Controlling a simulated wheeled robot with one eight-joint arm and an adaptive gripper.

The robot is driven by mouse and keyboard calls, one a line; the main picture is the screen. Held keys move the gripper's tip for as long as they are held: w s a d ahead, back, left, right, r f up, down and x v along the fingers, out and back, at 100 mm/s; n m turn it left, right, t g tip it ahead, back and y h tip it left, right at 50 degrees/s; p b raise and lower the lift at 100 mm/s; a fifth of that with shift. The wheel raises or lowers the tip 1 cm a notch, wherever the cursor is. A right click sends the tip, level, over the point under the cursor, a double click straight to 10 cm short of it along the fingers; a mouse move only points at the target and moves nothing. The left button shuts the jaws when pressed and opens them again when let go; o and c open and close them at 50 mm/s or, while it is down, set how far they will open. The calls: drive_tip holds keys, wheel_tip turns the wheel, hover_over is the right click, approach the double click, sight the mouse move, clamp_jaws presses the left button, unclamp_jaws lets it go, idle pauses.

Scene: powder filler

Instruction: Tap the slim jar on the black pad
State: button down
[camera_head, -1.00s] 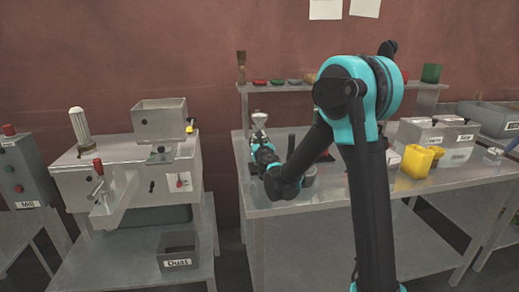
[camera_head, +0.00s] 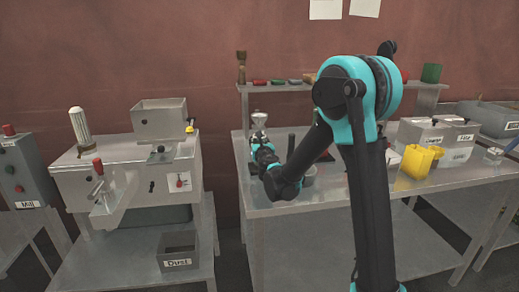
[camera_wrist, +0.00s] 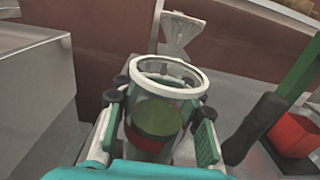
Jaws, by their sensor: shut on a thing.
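The slim jar (camera_wrist: 158,117) is a clear jar with a pale round rim and a red and green band seen through it. In the wrist view it stands between the two fingers of my gripper (camera_wrist: 160,125), which is shut on it. The mouth of the jar is open towards the camera. In the head view my gripper (camera_head: 257,138) is over the left end of the steel table, and the jar cannot be made out there. I cannot clearly tell the black pad in either view; the jar hides what lies under it.
A metal funnel (camera_wrist: 181,34) stands just beyond the jar. A tool with a green and black handle (camera_wrist: 270,110) and a red block (camera_wrist: 293,134) are close on the right. A steel machine (camera_head: 125,175) stands left of the table. Yellow scoops (camera_head: 418,161) are further right.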

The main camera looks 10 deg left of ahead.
drive_tip(key=shift+f, duration=0.55)
drive_tip(key=shift+r, duration=0.1)
wheel_tip(320, 180, up, 3)
drive_tip(key=shift+f, duration=0.2)
idle(0.4)
drive_tip(key=shift+f, duration=1.45)
drive_tip(key=shift+r, duration=0.15)
